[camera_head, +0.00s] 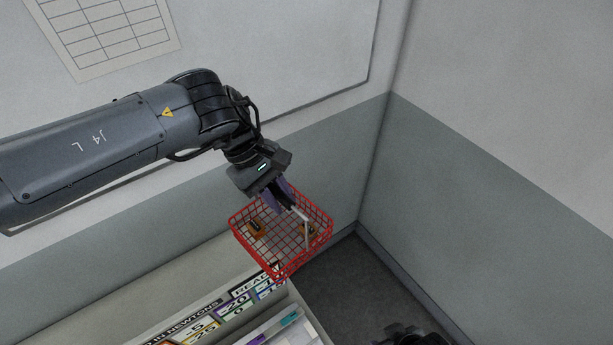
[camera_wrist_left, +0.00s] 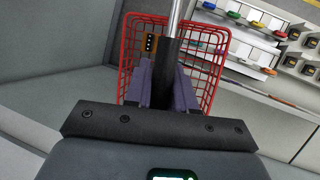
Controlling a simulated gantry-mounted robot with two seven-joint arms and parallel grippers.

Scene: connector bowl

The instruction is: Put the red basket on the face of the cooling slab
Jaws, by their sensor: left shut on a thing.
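The red basket (camera_head: 280,270) is an open wire-mesh basket with a pale metal handle (camera_head: 306,230). My left gripper (camera_head: 291,207) is shut on the handle, and the basket hangs tilted below it in the air. Small orange-and-black parts (camera_head: 257,228) lie inside the basket. I cannot make out the cooling slab in either view. My right gripper is not clearly seen.
A bench edge with printed number labels (camera_head: 230,300) lies below and left of the basket. Dark floor (camera_head: 350,285) is right of it, against grey walls. In the left wrist view, shelves with coloured pieces (camera_wrist_left: 240,30) stand at the upper right.

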